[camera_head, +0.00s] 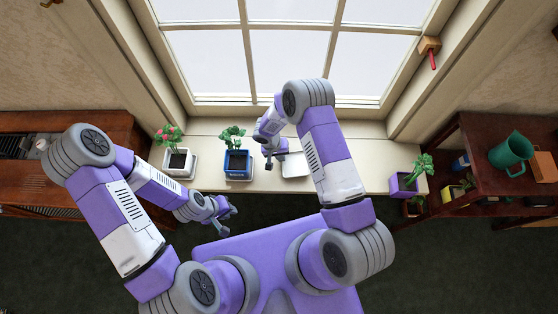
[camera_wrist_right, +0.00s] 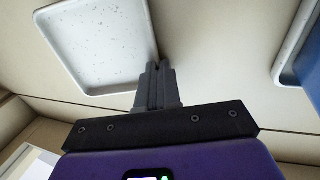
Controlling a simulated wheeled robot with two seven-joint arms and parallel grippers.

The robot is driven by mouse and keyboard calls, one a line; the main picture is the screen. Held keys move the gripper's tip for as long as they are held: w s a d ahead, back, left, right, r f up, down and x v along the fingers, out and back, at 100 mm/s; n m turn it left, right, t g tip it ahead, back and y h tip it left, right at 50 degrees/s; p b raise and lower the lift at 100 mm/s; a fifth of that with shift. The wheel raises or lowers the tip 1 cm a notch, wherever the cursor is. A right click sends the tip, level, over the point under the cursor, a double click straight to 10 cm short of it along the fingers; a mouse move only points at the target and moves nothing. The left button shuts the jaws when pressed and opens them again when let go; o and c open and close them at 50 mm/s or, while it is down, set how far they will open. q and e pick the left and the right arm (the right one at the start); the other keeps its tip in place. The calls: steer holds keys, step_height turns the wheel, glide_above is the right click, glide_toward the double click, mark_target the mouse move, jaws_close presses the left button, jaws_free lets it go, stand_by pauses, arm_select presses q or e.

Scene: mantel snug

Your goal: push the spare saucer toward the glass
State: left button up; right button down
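The spare saucer (camera_head: 296,165) is a white, speckled square tray lying empty on the windowsill. It also shows in the right wrist view (camera_wrist_right: 98,42), at the upper left. The window glass (camera_head: 290,52) is behind the sill. My right gripper (camera_head: 268,163) is at the saucer's left side in the head view. In the right wrist view its fingers (camera_wrist_right: 158,68) are together, with nothing between them, close beside the saucer's edge; I cannot tell whether they touch it. My left gripper (camera_head: 229,213) is open and empty in front of the sill, over the floor.
On the sill (camera_head: 345,155) stand a white pot (camera_head: 179,162) with pink flowers, a blue pot (camera_head: 237,163) on a white saucer left of my right gripper, and a purple pot (camera_head: 403,184) at the right. Bare sill lies right of the spare saucer. Wooden furniture flanks both sides.

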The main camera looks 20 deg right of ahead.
arm_select(q)
steer(key=shift+w+a+f+b, duration=0.1)
steer(key=shift+w+f+b, duration=0.2)
steer(key=shift+w+f, duration=0.15)
arm_select(e)
steer(key=shift+w+d, duration=0.15)
steer(key=shift+w, duration=0.45)
steer(key=shift+w+d, duration=0.15)
steer(key=shift+w, duration=0.4)
steer(key=c, duration=1.3)
jaws_free()
steer(key=shift+o, duration=0.2)
steer(key=shift+a, duration=0.1)
